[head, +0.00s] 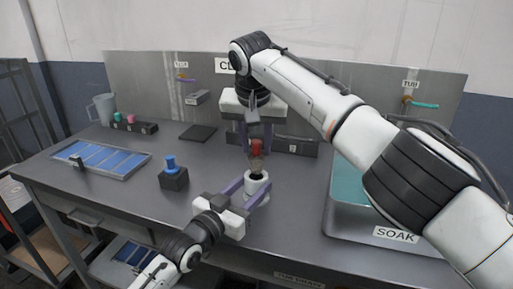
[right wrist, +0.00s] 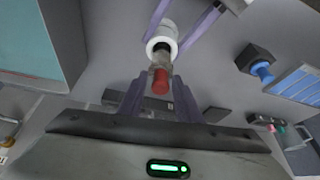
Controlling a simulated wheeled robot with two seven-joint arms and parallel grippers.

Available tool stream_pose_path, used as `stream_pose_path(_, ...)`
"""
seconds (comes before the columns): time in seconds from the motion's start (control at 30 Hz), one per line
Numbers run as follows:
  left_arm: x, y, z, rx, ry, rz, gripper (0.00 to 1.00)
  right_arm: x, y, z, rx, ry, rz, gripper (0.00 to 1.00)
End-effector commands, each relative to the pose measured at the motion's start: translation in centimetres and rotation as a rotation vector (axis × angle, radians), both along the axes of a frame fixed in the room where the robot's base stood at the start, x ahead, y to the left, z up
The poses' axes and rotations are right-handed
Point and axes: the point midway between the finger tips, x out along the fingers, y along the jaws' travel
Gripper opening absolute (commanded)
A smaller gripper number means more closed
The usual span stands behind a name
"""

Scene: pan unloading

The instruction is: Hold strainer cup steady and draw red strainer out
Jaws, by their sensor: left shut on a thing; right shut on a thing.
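The white strainer cup (head: 264,186) stands upright on the grey counter. My left gripper (head: 257,187) is shut on it from the front, with purple fingers on either side. The red strainer (head: 256,146) is upright above the cup, red end up and mesh part down. My right gripper (head: 257,150) points down from above and is shut on the strainer's red end. In the right wrist view the red strainer (right wrist: 160,82) lines up with the cup (right wrist: 160,35). Much of the mesh shows above the rim; I cannot tell whether its tip is still inside the cup.
A teal soak tub (head: 340,219) stands at the right. A dark block with a blue item (head: 170,163) and a tray with blue strips (head: 108,158) are at the left. A clear jug (head: 104,108) and a dark rack (head: 135,127) stand behind. A dark flat pad (head: 198,133) lies behind the block.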

Motion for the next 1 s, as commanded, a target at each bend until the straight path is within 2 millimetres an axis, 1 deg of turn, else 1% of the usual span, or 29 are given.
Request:
stream_pose_path(0.4,0.0,0.0,-0.1,0.001,0.002,0.0,0.19,0.0,0.0,1.7,0.0,-0.001,0.0,0.06)
stream_pose_path(0.77,0.0,0.0,-0.1,0.001,0.002,0.0,0.19,0.0,0.0,2.0,-0.001,-0.001,0.001,0.06)
stream_pose_path(0.8,0.0,0.0,-0.1,0.001,0.002,0.0,0.48,0.0,0.0,2.0,-0.001,-0.001,0.001,0.06)
stream_pose_path(0.87,0.0,0.0,-0.1,0.001,0.001,0.0,0.58,0.0,0.0,2.0,-0.001,-0.001,0.001,0.06)
stream_pose_path(0.9,0.0,0.0,-0.1,0.001,0.001,0.0,0.65,0.0,0.0,2.0,-0.001,-0.001,0.001,0.06)
stream_pose_path(0.93,0.0,0.0,-0.1,0.001,0.001,0.0,0.67,0.0,0.0,2.0,-0.001,-0.001,0.001,0.06)
stream_pose_path(1.0,0.0,0.0,-0.1,0.001,0.001,0.0,0.67,0.0,0.0,2.0,-0.001,-0.001,0.001,0.06)
